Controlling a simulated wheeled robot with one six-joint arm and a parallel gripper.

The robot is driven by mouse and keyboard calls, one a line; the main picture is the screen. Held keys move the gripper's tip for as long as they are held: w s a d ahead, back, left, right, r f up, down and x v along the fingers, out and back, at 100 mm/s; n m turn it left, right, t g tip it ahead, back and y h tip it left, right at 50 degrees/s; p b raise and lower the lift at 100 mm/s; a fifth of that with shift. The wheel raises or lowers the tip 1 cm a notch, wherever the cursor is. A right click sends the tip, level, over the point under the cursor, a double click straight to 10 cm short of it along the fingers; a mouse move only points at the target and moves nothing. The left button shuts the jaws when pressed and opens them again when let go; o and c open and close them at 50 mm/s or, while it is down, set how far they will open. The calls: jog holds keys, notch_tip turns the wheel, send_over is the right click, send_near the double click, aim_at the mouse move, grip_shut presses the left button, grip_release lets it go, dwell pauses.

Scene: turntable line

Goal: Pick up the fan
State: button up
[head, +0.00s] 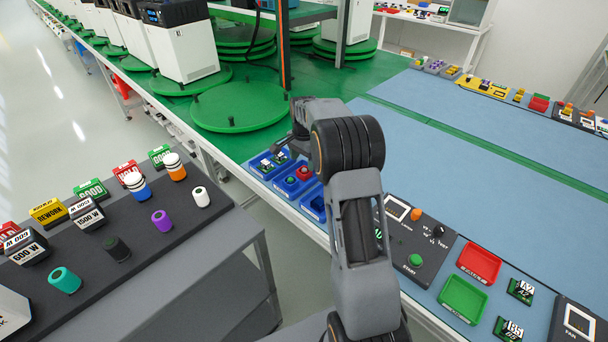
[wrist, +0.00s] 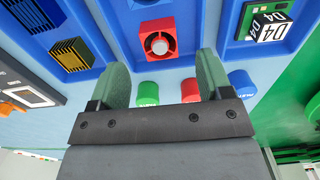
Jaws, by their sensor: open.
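The fan is a red square block with a pale round centre (wrist: 158,44). In the wrist view it sits in a blue compartment at the top middle. In the head view a red piece in the blue tray (head: 304,173) looks like the same fan. In the wrist view the fan shows just beyond the fingertips, in line with the gap; I cannot tell the exact distance. In the head view my arm hides most of the gripper.
Blue tray walls (wrist: 107,40) stand either side of the fan. A dark finned block (wrist: 72,52) lies in the left compartment and a D4 block (wrist: 272,28) in the right. Green (wrist: 148,93), red (wrist: 190,91) and blue (wrist: 242,83) caps are near the fingers. A control panel (head: 415,240) stands right of my arm.

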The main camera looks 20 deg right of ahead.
aim_at(304, 169)
jog(key=shift+d+f, duration=0.1)
jog(key=shift+f, duration=2.5)
jog(key=c, duration=1)
jog(key=shift+r, duration=0.1)
